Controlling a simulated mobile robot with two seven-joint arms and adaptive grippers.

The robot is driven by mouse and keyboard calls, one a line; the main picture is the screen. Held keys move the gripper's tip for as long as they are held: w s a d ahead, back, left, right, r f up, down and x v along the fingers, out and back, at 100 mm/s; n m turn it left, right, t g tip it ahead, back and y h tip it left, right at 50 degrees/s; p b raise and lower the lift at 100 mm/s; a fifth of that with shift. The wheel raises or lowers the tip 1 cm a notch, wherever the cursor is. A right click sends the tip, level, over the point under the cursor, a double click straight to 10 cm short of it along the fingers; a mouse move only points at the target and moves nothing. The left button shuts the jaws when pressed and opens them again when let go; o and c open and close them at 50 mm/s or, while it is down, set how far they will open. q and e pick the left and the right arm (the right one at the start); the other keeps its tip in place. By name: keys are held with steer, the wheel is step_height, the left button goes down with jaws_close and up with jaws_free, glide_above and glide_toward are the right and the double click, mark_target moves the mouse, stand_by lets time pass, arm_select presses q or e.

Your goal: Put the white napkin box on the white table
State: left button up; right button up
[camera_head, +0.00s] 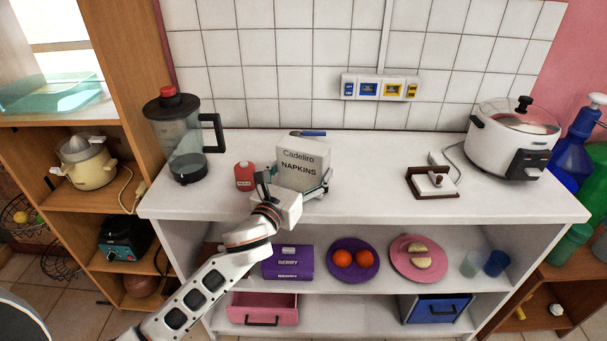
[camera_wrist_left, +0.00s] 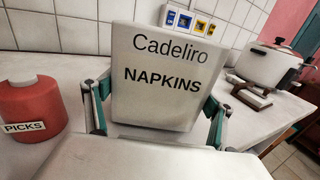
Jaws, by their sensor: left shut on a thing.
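The white napkin box (camera_head: 303,165), printed "Cadeliro NAPKINS", is upright at the white table (camera_head: 370,185), left of its middle. My left gripper (camera_head: 300,188) is shut on it, with one finger on each side. In the left wrist view the napkin box (camera_wrist_left: 165,75) fills the middle, between the fingers of the gripper (camera_wrist_left: 158,120). My right gripper is not in view.
A red picks jar (camera_head: 245,176) stands just left of the box. A blender (camera_head: 184,138) is at the far left, a white cooker (camera_head: 513,138) at the right, and a brown-and-white holder (camera_head: 433,183) between. A blue-handled item (camera_head: 308,133) lies behind the box. The table's middle is clear.

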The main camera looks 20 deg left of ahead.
arm_select(q)
steer(key=shift+f, duration=0.4)
steer(key=shift+r, duration=0.1)
steer(key=o, duration=1.2)
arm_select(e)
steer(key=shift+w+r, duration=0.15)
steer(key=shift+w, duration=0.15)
arm_select(q)
steer(key=shift+s, duration=0.15)
steer(key=s, duration=0.4)
steer(key=s+a, duration=0.1)
steer(key=s, duration=0.6)
steer(key=shift+s+a+p, duration=0.2)
steer(key=shift+s+p, duration=0.15)
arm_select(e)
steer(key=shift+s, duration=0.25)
